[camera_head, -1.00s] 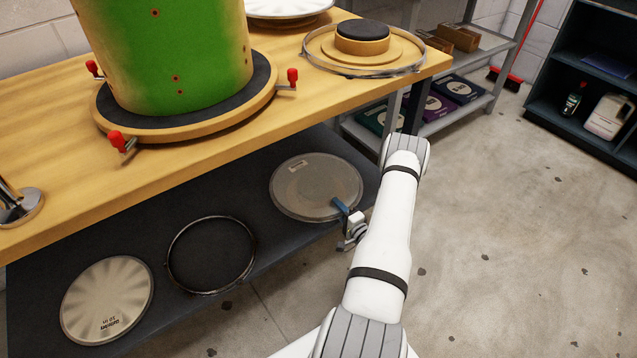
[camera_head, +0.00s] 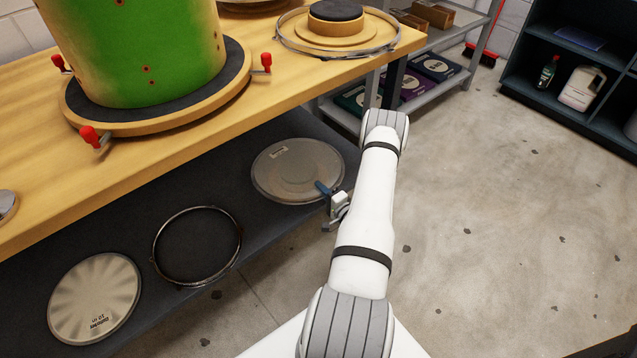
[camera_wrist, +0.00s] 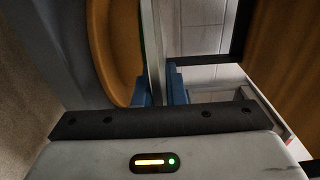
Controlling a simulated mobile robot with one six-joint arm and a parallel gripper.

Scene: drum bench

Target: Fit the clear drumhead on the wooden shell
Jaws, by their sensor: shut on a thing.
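The translucent grey drumhead (camera_head: 275,178), with a thin rim and a small label, is at the right end of the dark lower shelf. My gripper (camera_head: 324,189) is at its near right rim, blue fingers shut on it. Whether the head is clear of the shelf I cannot tell. In the wrist view the blue fingers (camera_wrist: 160,92) close on a thin edge. The shell (camera_head: 140,45), green with a yellow-brown burst, stands upright on a round padded stand on the bench. Its top is out of view.
Red-knobbed clamps (camera_head: 92,136) stick out around the stand (camera_head: 150,127). A metal hoop (camera_head: 284,38) surrounds a round wooden block on the bench. A black ring (camera_head: 153,245) and a pale drumhead (camera_head: 95,290) lie on the lower shelf (camera_head: 30,285). The floor at right is clear.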

